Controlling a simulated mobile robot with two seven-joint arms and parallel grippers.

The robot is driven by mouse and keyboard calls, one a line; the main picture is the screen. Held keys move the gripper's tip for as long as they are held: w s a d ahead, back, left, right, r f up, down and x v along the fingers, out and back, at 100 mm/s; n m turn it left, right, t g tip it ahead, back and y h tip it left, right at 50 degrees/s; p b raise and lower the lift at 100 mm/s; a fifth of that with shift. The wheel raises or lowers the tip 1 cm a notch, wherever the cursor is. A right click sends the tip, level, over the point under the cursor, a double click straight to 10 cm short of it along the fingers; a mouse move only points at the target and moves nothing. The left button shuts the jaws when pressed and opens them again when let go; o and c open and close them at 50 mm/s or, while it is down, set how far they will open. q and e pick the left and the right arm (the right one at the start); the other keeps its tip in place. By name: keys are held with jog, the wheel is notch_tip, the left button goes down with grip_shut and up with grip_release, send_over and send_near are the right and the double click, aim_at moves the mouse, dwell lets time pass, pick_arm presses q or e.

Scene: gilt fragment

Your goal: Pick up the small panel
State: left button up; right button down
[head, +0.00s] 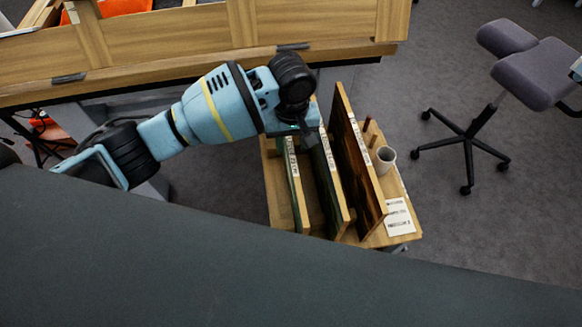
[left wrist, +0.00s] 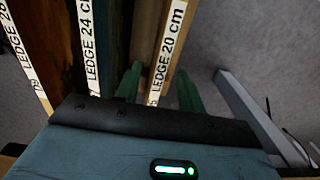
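Three upright panels stand in a low wooden rack (head: 290,212). The leftmost panel (head: 295,190) looks smallest; its label reads LEDGE 20 cm in the left wrist view (left wrist: 166,50). The middle panel (head: 329,175) reads 24 cm (left wrist: 88,45), and the tallest, right panel (head: 360,165) has a label starting 28 (left wrist: 25,55). My left gripper (head: 300,128) is at the top of the smallest panel. In the left wrist view its green fingers (left wrist: 160,82) lie either side of that panel's edge; whether they touch it is unclear.
A white mug (head: 385,158) and a label card (head: 398,217) sit on the rack's right side. An office chair (head: 515,75) stands at the right. A wooden desk (head: 170,40) runs behind my arm. A dark surface (head: 200,260) fills the foreground. Carpet between rack and chair is clear.

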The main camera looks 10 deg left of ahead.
pick_arm(q)
jog(key=shift+w+a+f+b, duration=0.1)
jog(key=shift+f+b, duration=0.1)
jog(key=shift+f, duration=1.2)
jog(key=shift+w+a+f+b, duration=0.1)
jog(key=shift+f+b, duration=0.1)
jog(key=shift+f, duration=1.2)
jog(key=shift+d, duration=0.1)
jog(key=shift+r, duration=0.1)
grip_shut()
